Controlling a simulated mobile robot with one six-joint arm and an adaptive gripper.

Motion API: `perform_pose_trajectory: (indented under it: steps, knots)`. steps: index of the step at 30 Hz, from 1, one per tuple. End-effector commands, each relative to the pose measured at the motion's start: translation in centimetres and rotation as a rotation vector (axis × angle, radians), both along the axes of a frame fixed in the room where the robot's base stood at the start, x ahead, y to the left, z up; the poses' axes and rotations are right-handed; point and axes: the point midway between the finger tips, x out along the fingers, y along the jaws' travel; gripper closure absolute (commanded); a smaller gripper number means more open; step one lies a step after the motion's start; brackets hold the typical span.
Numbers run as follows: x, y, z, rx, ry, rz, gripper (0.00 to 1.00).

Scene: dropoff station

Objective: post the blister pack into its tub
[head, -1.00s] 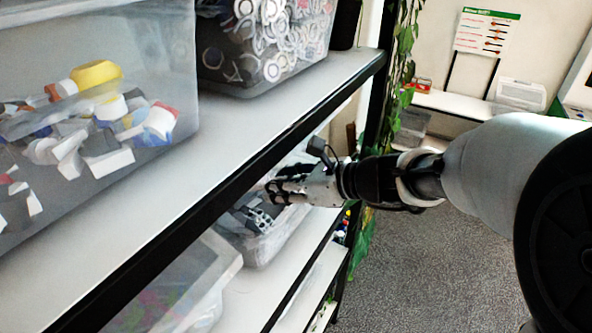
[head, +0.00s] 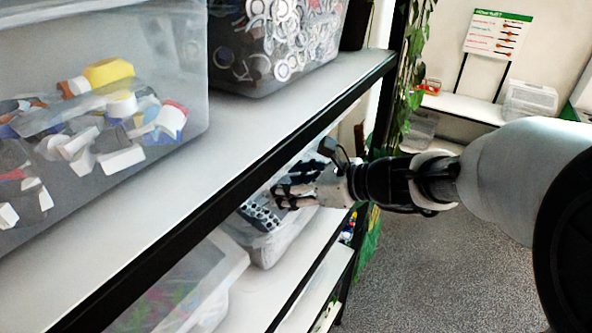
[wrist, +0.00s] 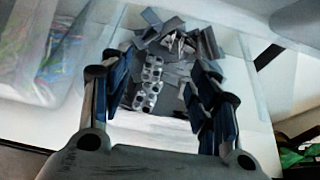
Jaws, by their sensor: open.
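A silver blister pack (wrist: 148,84) with rows of round cells shows between my fingers in the wrist view. It lies over other dark and grey packs in a clear tub (wrist: 204,137). In the head view the pack (head: 262,215) shows at the mouth of the tub (head: 268,250) on the lower shelf. My gripper (wrist: 160,72) is open, with one finger on each side of the pack and a gap to each. In the head view my gripper (head: 282,197) is above the tub, under the upper shelf. I cannot tell how deep the pack lies.
The upper shelf (head: 190,190) has a black front edge just left of my arm. Clear bins of white caps (head: 85,135) and ring-shaped pieces (head: 270,45) stand on it. Another clear tub (head: 195,285) with coloured contents is beside the packs' tub. Floor is free at right.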

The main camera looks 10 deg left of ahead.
Motion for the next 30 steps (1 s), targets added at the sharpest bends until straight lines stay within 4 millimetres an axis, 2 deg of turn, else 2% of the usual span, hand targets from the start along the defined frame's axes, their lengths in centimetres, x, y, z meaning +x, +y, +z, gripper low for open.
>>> perform_pose_trajectory:
  steps: [15,21,30]
  knots:
    - [-2.8,-8.3,4.3,0.000,-0.001,-0.005,0.44]
    - [-3.4,-9.7,4.9,-0.001,0.000,-0.002,0.44]
    - [-3.4,-9.7,5.0,0.000,0.000,-0.001,0.44]
